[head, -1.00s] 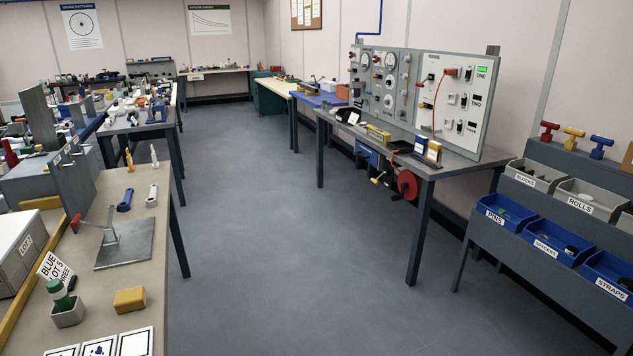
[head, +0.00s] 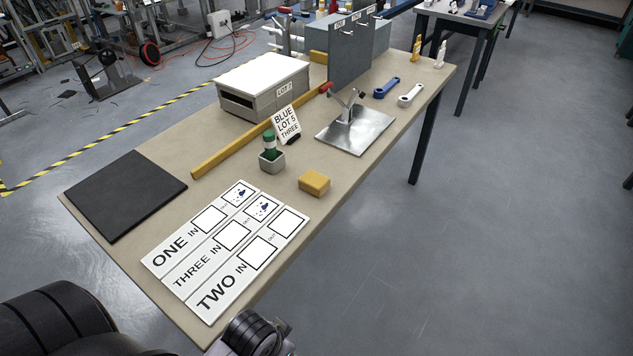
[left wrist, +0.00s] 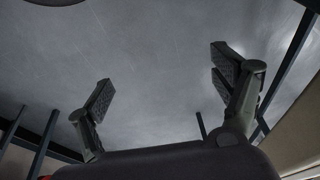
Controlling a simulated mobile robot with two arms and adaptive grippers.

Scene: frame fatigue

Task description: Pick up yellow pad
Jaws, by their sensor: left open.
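The yellow pad (head: 314,183) is a small yellow-orange block lying flat on the beige workbench (head: 374,146), near its right edge. It sits right of a grey cup (head: 272,161) holding a green and white item, and above the printed ONE, THREE, TWO cards. Nothing touches it. My left gripper (left wrist: 163,85) is open and empty in the left wrist view, with grey floor beyond its fingers and no pad between them. Parts of my arm show at the bottom of the head view, without clear fingertips. My right gripper is not in view.
The white cards (head: 227,249) lie at the bench's near end, beside a black mat (head: 124,193). A metal plate with a red-handled lever (head: 356,131), a BLUE LOT 5 sign (head: 287,124) and a grey box (head: 263,86) stand farther back. Floor right of the bench is clear.

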